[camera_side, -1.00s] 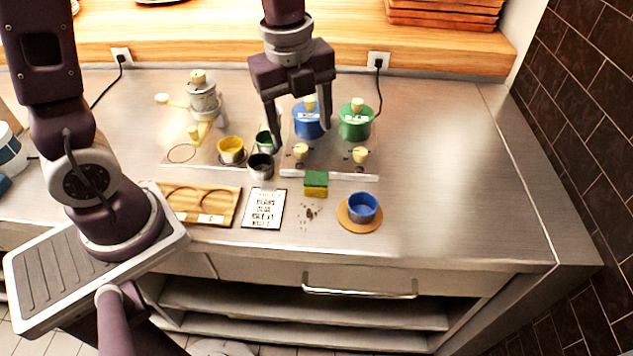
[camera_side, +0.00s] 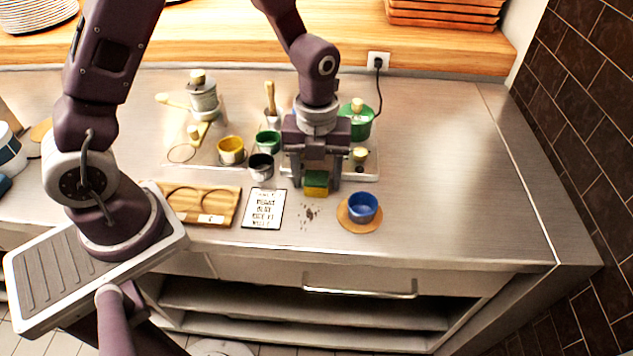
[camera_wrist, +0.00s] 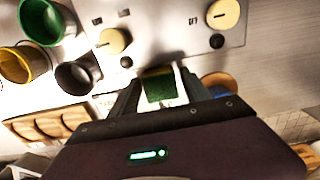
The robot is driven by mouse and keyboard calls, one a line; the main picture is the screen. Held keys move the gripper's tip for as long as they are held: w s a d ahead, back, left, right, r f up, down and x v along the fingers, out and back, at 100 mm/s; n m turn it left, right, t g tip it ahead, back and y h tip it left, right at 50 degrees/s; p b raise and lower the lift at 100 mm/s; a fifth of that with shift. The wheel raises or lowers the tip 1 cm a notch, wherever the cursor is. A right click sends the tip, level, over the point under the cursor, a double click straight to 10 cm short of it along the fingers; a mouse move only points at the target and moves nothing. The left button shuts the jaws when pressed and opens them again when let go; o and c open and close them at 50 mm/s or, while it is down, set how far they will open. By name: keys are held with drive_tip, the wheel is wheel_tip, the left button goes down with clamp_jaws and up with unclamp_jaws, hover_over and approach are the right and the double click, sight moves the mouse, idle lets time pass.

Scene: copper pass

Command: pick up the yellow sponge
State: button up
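The yellow sponge (camera_side: 316,188) with a green top lies on the steel counter, in front of the burner plate. My gripper (camera_side: 316,184) is lowered over it, with one finger on each side. In the wrist view the sponge's green top (camera_wrist: 158,86) shows between the two fingertips (camera_wrist: 160,90). The fingers look spread wider than the sponge, with a visible gap on the right side. The lower part of the sponge is hidden in the wrist view, so contact with the left finger is hard to tell.
A blue cup (camera_side: 363,206) on a round wooden coaster stands to the right. A printed card (camera_side: 263,208) and a wooden tray (camera_side: 203,204) lie to the left. Dark crumbs (camera_side: 309,214) lie in front. Yellow, green and dark cups stand behind left.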

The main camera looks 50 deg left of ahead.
sight(317, 175)
clamp_jaws()
wheel_tip(317, 175, up, 10)
drive_tip(key=shift+r, duration=0.1)
